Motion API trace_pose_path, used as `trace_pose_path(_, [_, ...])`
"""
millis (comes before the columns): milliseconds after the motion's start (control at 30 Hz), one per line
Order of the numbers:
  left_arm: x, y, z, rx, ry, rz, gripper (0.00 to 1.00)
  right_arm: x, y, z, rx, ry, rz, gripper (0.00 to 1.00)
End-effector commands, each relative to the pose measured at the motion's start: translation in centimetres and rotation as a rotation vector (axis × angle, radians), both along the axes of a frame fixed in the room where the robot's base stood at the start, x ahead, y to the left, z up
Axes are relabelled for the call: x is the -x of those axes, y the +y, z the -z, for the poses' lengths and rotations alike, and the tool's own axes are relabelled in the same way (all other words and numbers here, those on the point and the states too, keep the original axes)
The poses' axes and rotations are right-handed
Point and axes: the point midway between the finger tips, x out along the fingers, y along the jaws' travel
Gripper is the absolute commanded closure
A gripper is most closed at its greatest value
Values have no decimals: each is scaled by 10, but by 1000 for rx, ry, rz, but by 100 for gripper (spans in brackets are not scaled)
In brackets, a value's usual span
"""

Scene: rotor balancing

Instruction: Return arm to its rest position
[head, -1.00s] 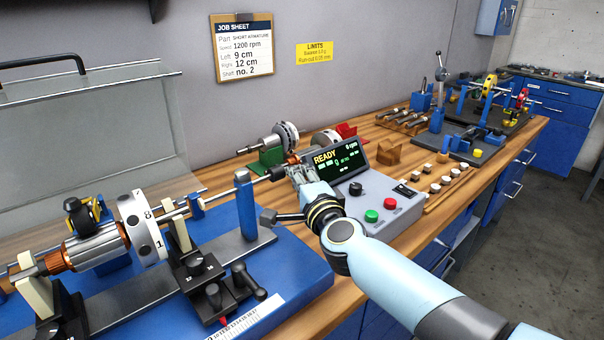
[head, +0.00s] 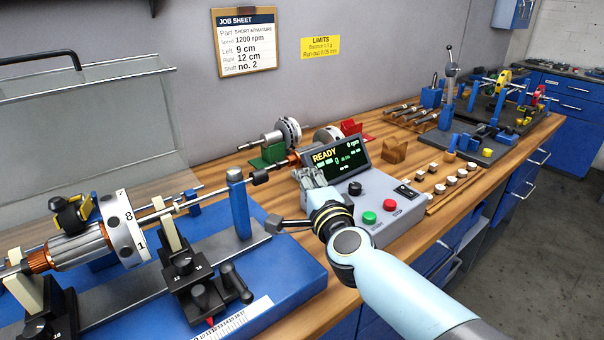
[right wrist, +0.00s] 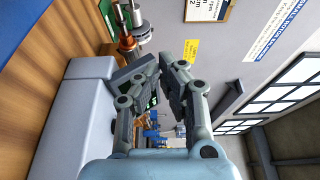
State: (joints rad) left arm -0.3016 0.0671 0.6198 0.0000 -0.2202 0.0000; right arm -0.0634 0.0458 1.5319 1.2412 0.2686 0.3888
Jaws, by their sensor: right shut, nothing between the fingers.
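My right gripper (head: 308,175) hangs in front of the left end of the control box in the head view, with its arm coming in from the lower right. It is shut and empty. In the right wrist view its fingers (right wrist: 160,82) come together at their tips with nothing held. The control box (head: 388,215) carries a READY screen (head: 336,158), a green button and a red button. Whether the gripper touches the box I cannot tell. My left gripper does not show.
The balancing machine (head: 290,270) with an armature (head: 80,245) and a numbered disc (head: 122,228) stands at left. Several small weights (head: 450,180) lie right of the box. A green stand (head: 270,155) with a part is behind. The aisle floor (head: 560,190) at right is clear.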

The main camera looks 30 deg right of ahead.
Motion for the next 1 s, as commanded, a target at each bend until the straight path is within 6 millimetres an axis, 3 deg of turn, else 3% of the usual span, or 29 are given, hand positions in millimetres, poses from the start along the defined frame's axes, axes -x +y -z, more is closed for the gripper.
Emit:
trace_pose_path(100, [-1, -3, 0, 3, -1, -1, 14, 21, 6, 0, -2, -1, 0, 100])
trace_pose_path(300, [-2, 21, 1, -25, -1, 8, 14, 55, 15, -1, -1, -2, 1, 100])
trace_pose_path(400, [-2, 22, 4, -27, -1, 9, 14, 67, 18, -1, 0, -2, 0, 100])
trace_pose_path(767, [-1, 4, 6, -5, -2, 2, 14, 75, 24, -4, 17, 0, -22, 100])
trace_pose_path(867, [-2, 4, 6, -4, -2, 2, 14, 76, 44, -13, 111, 23, -130, 100])
trace_pose_path(1000, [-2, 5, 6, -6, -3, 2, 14, 94, 97, -19, 404, 127, -430, 100])
